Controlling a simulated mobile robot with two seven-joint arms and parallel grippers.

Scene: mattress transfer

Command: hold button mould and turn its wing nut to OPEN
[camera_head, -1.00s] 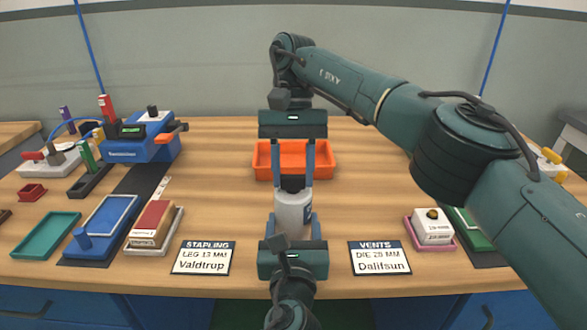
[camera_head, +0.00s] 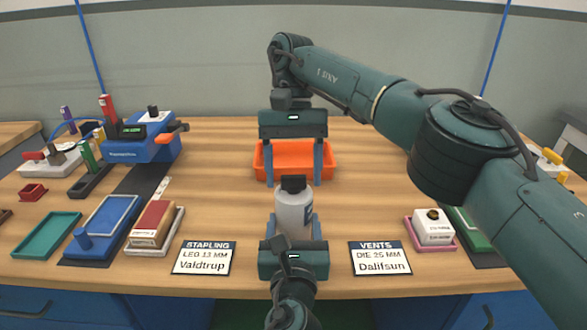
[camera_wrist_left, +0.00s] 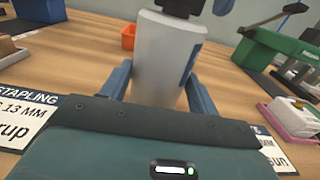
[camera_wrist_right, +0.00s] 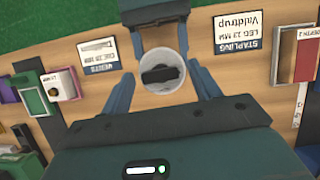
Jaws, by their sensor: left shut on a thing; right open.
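The button mould (camera_head: 294,211) is a light grey upright cylinder with a dark patch on its right side. Its black wing nut (camera_head: 293,184) sits on top and also shows from above in the right wrist view (camera_wrist_right: 161,75), its bar lying nearly crosswise between the fingers. My left gripper (camera_head: 293,226) is shut on the mould's body from the front; its fingers flank it in the left wrist view (camera_wrist_left: 160,88). My right gripper (camera_head: 294,180) is open above and behind the wing nut, apart from it. No OPEN mark is readable, and the mould's base is hidden.
An orange bin (camera_head: 294,158) stands behind the mould. Two label cards, STAPLING (camera_head: 203,258) and VENTS (camera_head: 380,258), lie at the front edge. Blue trays and a blue press (camera_head: 145,140) are left; a pink tray (camera_head: 430,243) with a white block is right.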

